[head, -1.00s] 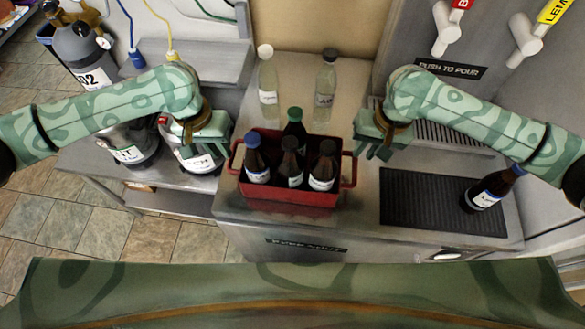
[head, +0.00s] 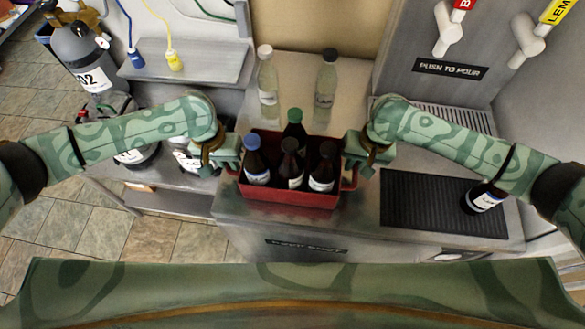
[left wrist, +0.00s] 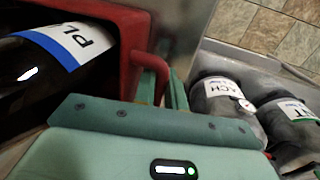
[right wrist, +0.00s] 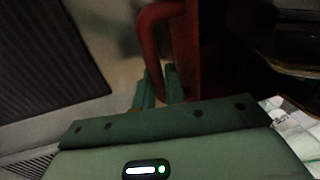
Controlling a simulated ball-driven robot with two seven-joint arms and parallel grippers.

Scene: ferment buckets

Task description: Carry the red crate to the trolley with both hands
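The red crate (head: 290,195) stands upright on the steel counter, with several dark capped bottles inside, one blue-capped (head: 256,165) and one green-capped (head: 294,127). My left gripper (head: 232,168) is at the crate's left handle. In the left wrist view its fingers (left wrist: 161,88) sit close on either side of the red handle (left wrist: 172,62). My right gripper (head: 352,168) is at the right handle. In the right wrist view its fingers (right wrist: 158,90) close around the red handle (right wrist: 150,35). Both grippers look shut on the handles. I cannot make out a trolley.
Two clear bottles (head: 267,80) (head: 326,82) stand behind the crate. A black drip mat (head: 425,205) and a dark labelled bottle (head: 483,197) are to the right. Jars stand on a lower surface at left, near a gas cylinder (head: 80,50). Tiled floor (head: 60,235) shows at lower left.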

